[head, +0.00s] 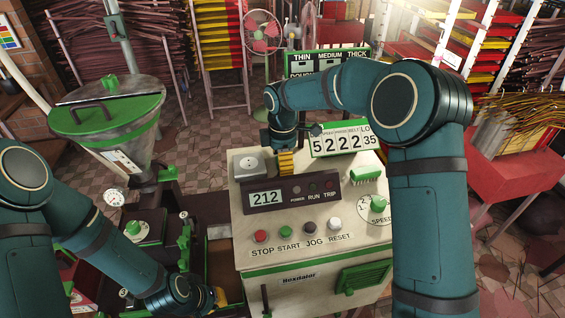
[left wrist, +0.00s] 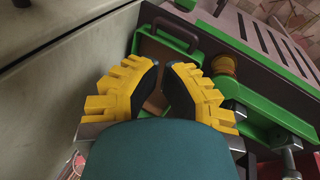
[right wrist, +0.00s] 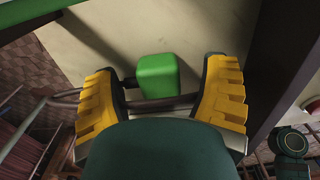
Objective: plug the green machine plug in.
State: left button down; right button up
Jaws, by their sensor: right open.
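A green block that looks like the plug (right wrist: 158,76) shows in the right wrist view, against a pale panel, between and just beyond my right gripper's fingertips. My right gripper (right wrist: 165,85) is open, with clear gaps on both sides of the block. Dark rod- or cord-like parts run beside and below it. In the head view my right gripper (head: 286,162) is over the back of the beige machine top, and I cannot pick out the plug there. A grey socket-like box (head: 248,164) sits left of it. My left gripper (left wrist: 161,66) has its fingertips close together over a green-framed brown part.
The beige control machine (head: 310,262) has a 212 display (head: 265,198) and several buttons. A number sign (head: 345,138) stands behind. A green-rimmed hopper (head: 108,110) is at left. A red table (head: 510,175) and incense racks line the right. Tiled floor is open behind.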

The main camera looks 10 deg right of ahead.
jog(key=c, duration=1.2)
notch_tip(320, 180, up, 10)
jog(key=shift+r+p, duration=0.1)
jog(key=shift+p, duration=0.35)
